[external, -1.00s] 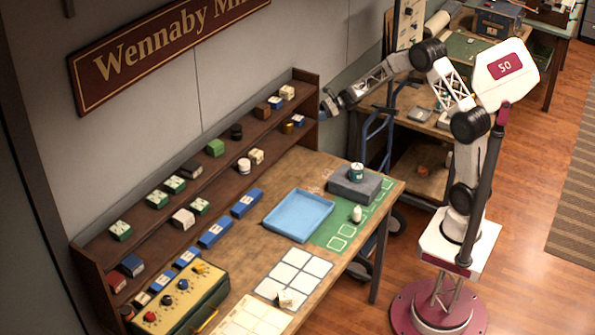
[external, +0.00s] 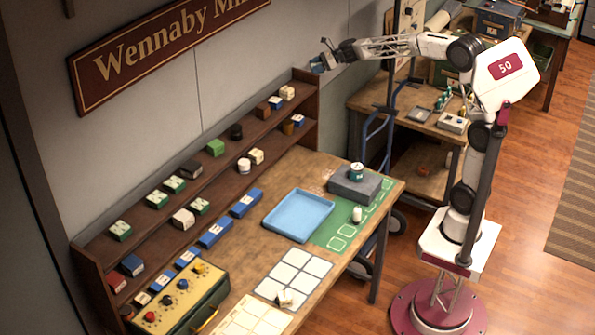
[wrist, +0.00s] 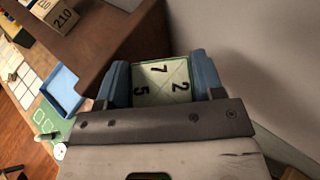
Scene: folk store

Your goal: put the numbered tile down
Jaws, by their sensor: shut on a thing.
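The numbered tile (wrist: 163,82) shows in the wrist view, a cream square face with crossing diagonal lines and the digits 7, 2 and 5. It sits between the two blue fingers of my gripper (wrist: 160,84), which is shut on it. In the external view my gripper (external: 322,63) is raised in the air above the right end of the wooden shelf (external: 306,92), close to the wall. The tile is too small there to tell from the blue fingers.
The shelf holds several small blocks, one marked 210 (wrist: 62,17). On the workbench (external: 262,232) are a blue tray (external: 297,216), a green mat (external: 338,231) with outlined squares, a grey block (external: 352,188) bearing a small can (external: 356,172), and a white card grid (external: 292,274).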

